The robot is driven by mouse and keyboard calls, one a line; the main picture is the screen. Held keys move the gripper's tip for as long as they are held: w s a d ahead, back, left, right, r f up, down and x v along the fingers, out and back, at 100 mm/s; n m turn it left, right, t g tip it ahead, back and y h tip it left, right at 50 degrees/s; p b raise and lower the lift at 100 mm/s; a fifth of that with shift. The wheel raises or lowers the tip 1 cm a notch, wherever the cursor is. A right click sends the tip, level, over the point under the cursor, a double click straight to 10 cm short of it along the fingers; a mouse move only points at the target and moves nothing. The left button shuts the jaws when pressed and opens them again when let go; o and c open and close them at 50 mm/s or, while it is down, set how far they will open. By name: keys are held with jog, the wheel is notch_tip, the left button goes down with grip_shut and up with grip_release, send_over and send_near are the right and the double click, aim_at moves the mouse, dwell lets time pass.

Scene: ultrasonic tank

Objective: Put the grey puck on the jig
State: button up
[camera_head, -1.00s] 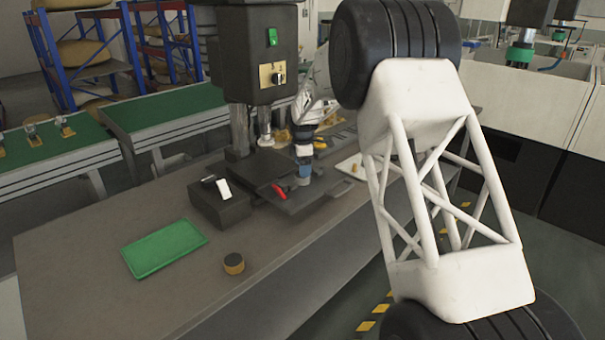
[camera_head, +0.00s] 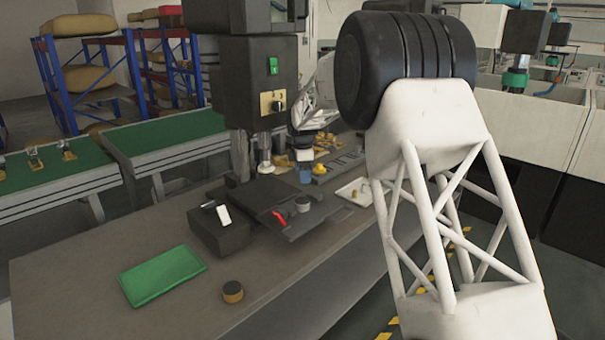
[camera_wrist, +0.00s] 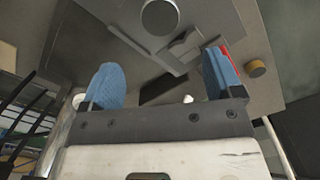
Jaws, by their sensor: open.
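In the wrist view a round grey disc, apparently the puck (camera_wrist: 160,17), shows at the top, beyond the fingertips. My gripper (camera_head: 305,174) is behind and above the puck in the head view, clear of it. In the wrist view its two blue fingertips (camera_wrist: 163,82) are wide apart with nothing between them. The puck's underside and its exact seating are hidden.
A dark press stands behind the plate; its spindle (camera_head: 264,150) hangs near. A dark box (camera_head: 220,235) stands left of the plate. A green tray (camera_head: 162,275) and a brass-coloured puck with a dark top (camera_head: 232,291) are at the front. A white tray (camera_head: 352,192) lies to the right.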

dwell(0.5)
jog(key=s+d+r+m, duration=0.3)
jog(key=s+d+r, duration=0.15)
jog(key=s, duration=0.55)
jog(key=s+d+r+m+t, duration=0.1)
jog(key=s+d+r+m, duration=0.3)
jog(key=s, duration=0.6)
jog(key=s+d+r+m, duration=0.3)
jog(key=s+r, duration=0.3)
jog(key=s, duration=0.4)
jog(key=s+d+f+m, duration=0.2)
jog(key=s+m, duration=0.1)
jog(key=s, duration=0.8)
jog(key=s+d+f+m+t, duration=0.1)
jog(key=s+m, duration=0.3)
jog(key=s, duration=0.7)
jog(key=s+d+f+m, duration=0.3)
jog(key=s+f, duration=0.1)
jog(key=s, duration=0.8)
jog(key=shift+d+t, duration=0.25)
jog(key=shift+t, duration=0.05)
